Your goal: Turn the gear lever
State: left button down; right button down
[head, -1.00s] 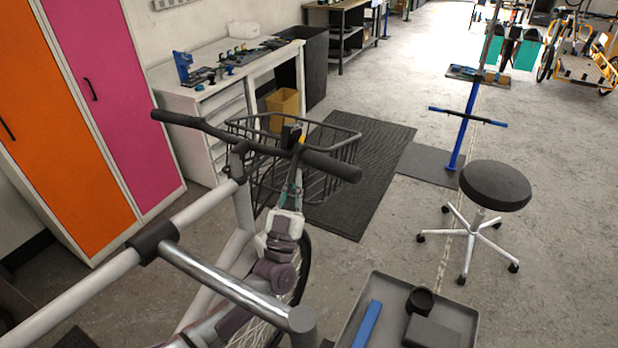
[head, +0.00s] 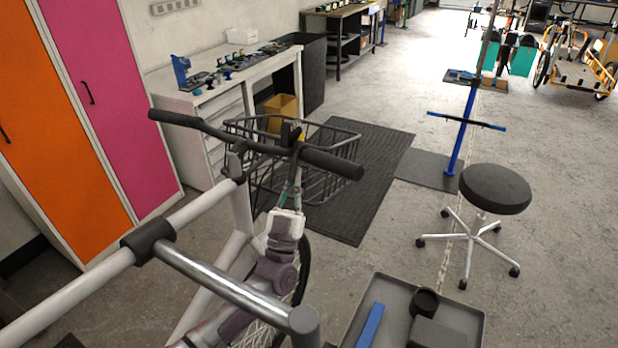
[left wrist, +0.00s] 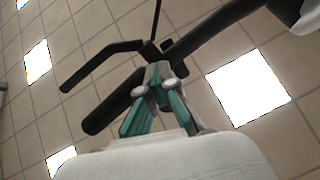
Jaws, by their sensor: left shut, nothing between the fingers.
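The bike's dark handlebar (head: 215,133) crosses the head view, with a black grip (head: 331,163) at its right end. My left gripper (head: 296,182) reaches up from below to the bar just under this part. In the left wrist view its teal fingers (left wrist: 158,74) are together at the underside of the handlebar (left wrist: 205,38). They hold nothing. The fingertips partly hide the lever area, so contact is unclear. My right gripper is not in view.
A wire basket (head: 340,150) is just behind the handlebar. A shiny metal bar (head: 225,280) on light tubes is in front. A grey tray (head: 470,318) and a black stool (head: 495,189) stand at right.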

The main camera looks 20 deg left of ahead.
aim_at(290, 178)
pick_arm(q)
jog(key=shift+s+r+t, duration=0.2)
jog(key=shift+r+t, duration=0.1)
jog(key=shift+r, duration=0.55)
jog(key=c, duration=1.2)
grip_release()
jog(key=shift+d+r, duration=0.1)
jog(key=shift+d, duration=0.1)
jog(key=shift+s+a+r, duration=0.1)
jog(key=shift+s, duration=0.4)
jog(key=shift+s+a+r, duration=0.1)
jog(key=shift+s, duration=0.35)
jog(key=shift+d+f, duration=0.2)
jog(key=shift+f, duration=0.2)
jog(key=shift+s+d+f, duration=0.1)
jog(key=shift+f, duration=0.2)
jog(key=v, duration=1)
jog(key=shift+s, duration=0.65)
